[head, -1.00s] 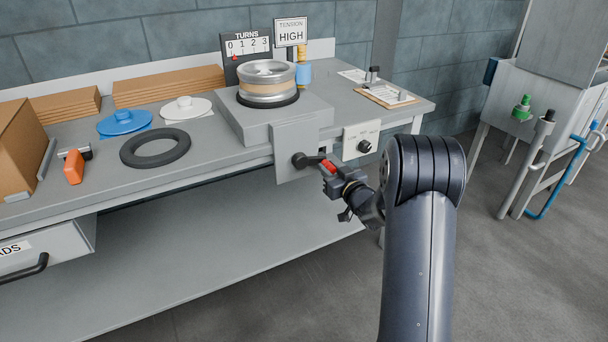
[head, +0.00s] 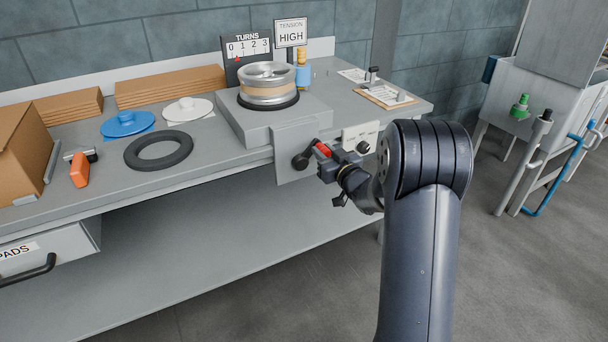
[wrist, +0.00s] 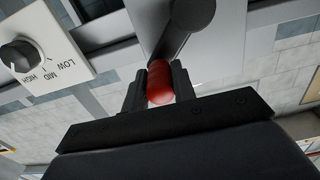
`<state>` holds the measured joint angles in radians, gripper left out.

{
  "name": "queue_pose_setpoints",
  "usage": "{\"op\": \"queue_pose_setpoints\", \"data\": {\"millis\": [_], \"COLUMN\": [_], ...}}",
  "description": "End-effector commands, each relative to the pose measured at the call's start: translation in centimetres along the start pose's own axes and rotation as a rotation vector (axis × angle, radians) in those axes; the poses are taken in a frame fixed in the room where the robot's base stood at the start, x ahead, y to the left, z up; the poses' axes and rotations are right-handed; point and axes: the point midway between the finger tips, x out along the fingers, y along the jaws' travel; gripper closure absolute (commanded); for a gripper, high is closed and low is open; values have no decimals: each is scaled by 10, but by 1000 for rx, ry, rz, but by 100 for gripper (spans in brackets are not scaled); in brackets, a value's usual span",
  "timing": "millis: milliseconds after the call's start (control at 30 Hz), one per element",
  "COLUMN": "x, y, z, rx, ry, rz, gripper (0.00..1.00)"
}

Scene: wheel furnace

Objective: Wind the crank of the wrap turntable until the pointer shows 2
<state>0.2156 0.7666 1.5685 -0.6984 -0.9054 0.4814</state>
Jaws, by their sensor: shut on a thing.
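The wrap turntable (head: 266,84) is a silver wheel with a tan band on a grey block on the bench. Behind it the TURNS board (head: 247,47) reads 0 to 3. Its small red pointer (head: 237,58) is near 0, well short of 1. The crank (head: 301,162) has a black hub on the grey front plate and a red handle (head: 322,150), up and to the right of the hub. My gripper (head: 326,154) is shut on this handle. In the wrist view the red handle (wrist: 160,82) sits between both fingers, with the dark crank arm beyond it.
A sign (head: 291,32) reads TENSION HIGH. A LOW-MID-HIGH knob (head: 362,147) sits right of the crank, close to my gripper; it also shows in the wrist view (wrist: 20,55).

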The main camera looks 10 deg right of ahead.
Motion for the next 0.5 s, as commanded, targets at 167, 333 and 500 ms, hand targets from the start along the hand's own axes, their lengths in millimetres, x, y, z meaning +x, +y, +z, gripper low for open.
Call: {"op": "queue_pose_setpoints", "data": {"millis": [167,333,500], "x": [0,-1,0], "y": [-8,-8,-13], "z": [2,4,2], "rx": [2,2,2], "ry": [-17,-19,-20], "rz": [-8,-7,-7], "gripper": [100,100,100]}}
